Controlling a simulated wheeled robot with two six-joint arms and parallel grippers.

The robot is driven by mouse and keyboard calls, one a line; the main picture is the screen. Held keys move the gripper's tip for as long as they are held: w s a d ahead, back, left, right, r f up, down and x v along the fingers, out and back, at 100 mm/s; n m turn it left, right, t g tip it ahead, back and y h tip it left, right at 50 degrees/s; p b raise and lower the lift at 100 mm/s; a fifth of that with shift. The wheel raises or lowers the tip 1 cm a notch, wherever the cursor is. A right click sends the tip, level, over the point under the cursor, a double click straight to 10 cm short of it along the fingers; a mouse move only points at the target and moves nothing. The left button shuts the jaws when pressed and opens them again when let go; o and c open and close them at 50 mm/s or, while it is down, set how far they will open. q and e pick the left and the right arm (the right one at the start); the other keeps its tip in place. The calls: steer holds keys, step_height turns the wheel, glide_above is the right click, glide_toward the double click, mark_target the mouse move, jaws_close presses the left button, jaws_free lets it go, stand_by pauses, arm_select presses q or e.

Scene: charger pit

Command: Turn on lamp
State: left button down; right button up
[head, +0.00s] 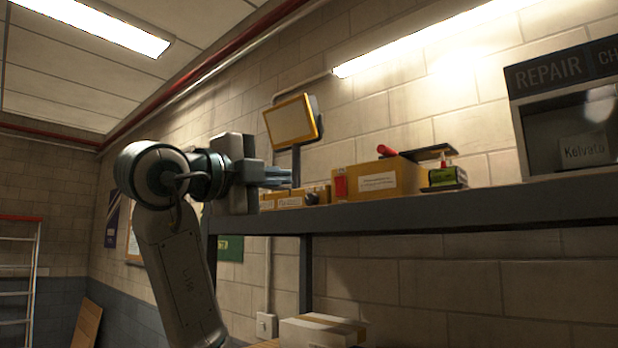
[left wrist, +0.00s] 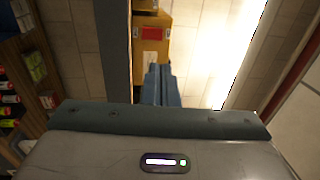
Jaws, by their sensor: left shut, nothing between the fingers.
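A flat panel with a yellow frame (head: 291,122), which looks like the lamp, stands on a dark post at the back of the shelf. Its face is dull beige, and I cannot tell whether it is lit. My left gripper (head: 280,177) is shut and empty, below the panel and in front of the shelf's left part, pointing right. Its closed blue-grey fingers also show in the left wrist view (left wrist: 159,85), with a yellow-brown box (left wrist: 152,50) beyond them. My right gripper is not in view.
A dark shelf (head: 420,212) carries cardboard boxes (head: 378,180), a small green-black item (head: 445,177) and a repair cabinet (head: 565,75). A lit tube (head: 430,38) is on the wall and a lit ceiling light (head: 95,22) at upper left. A wall switch box (head: 266,325) sits low.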

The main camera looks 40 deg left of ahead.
mark_target(338, 179)
arm_select(q)
steer(key=w+p, duration=0.2)
steer(key=w, duration=0.2)
steer(key=w+r+p, duration=0.1)
steer(key=w+p, duration=0.1)
steer(key=w, duration=0.2)
steer(key=w+d+r+p, duration=0.1)
steer(key=w+p, duration=0.1)
steer(key=w, duration=0.2)
steer(key=shift+w, duration=0.1)
steer(key=shift+w+f+p, duration=0.1)
steer(key=shift+w+p, duration=0.3)
steer(key=shift+w, duration=0.2)
